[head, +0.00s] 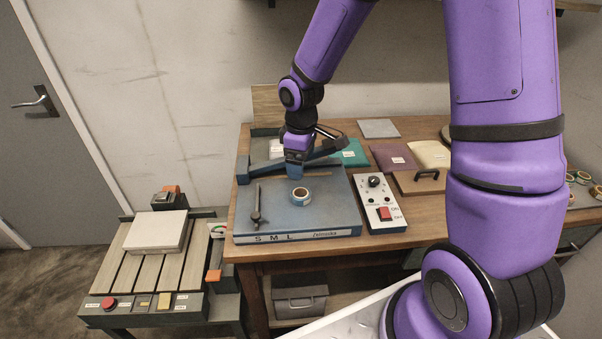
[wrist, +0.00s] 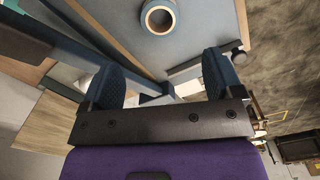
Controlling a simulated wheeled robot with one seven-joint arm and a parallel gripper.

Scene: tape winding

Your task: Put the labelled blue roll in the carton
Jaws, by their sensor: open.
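A small blue tape roll (head: 300,196) with a pale core lies flat on the blue bed (head: 330,215) of the bench machine. It also shows at the top of the wrist view (wrist: 158,18). I cannot make out a label on it. My gripper (head: 295,172) is just behind the roll, pointing down, and does not hold it. In the wrist view my gripper (wrist: 163,75) has its two blue fingers wide apart with nothing gripped; the roll lies beyond the fingertips. A pale flat box (head: 158,231) on the slatted stand may be the carton; I cannot see an opening in it.
The machine's blue arm (head: 320,162) crosses behind my gripper. A control box (head: 379,203) with a red switch stands right of the bed. Coloured pouches (head: 393,157) and a handled board (head: 417,182) lie farther right. More rolls (head: 583,178) sit at the right edge.

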